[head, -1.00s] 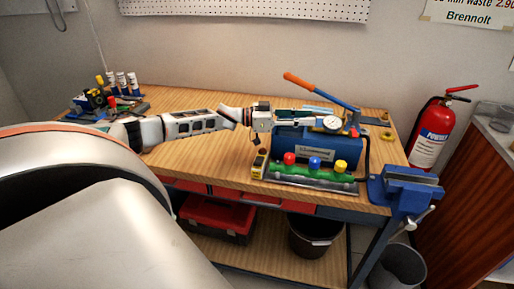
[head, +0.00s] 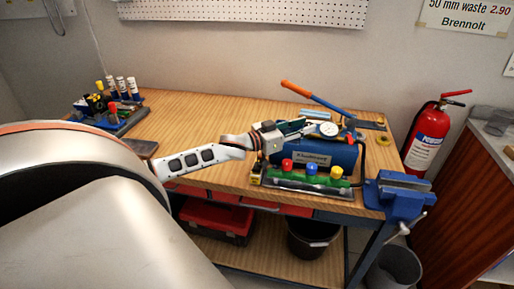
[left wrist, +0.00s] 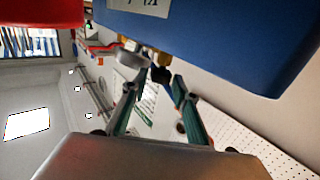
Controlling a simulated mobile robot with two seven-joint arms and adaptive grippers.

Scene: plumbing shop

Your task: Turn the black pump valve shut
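The blue pump (head: 325,155) stands at the right of the bench, with a white dial gauge (head: 328,129) and a long lever (head: 315,98) with an orange grip. In the left wrist view its blue body (left wrist: 225,35) fills the upper right. A small black part (left wrist: 161,75), seemingly the black pump valve, shows beside brass fittings, just beyond and between my fingertips. The valve cannot be made out in the head view. My left gripper (head: 304,128) is at the pump's left end, close to the gauge. Its green-padded fingers (left wrist: 152,90) are apart with nothing clearly between them. My right gripper is out of view.
A manifold with red, blue and yellow knobs (head: 312,169) lies in front of the pump. A blue vise (head: 399,196) sits at the bench's right corner. A tool tray (head: 121,124) stands far left. The bench middle (head: 195,115) is mostly clear.

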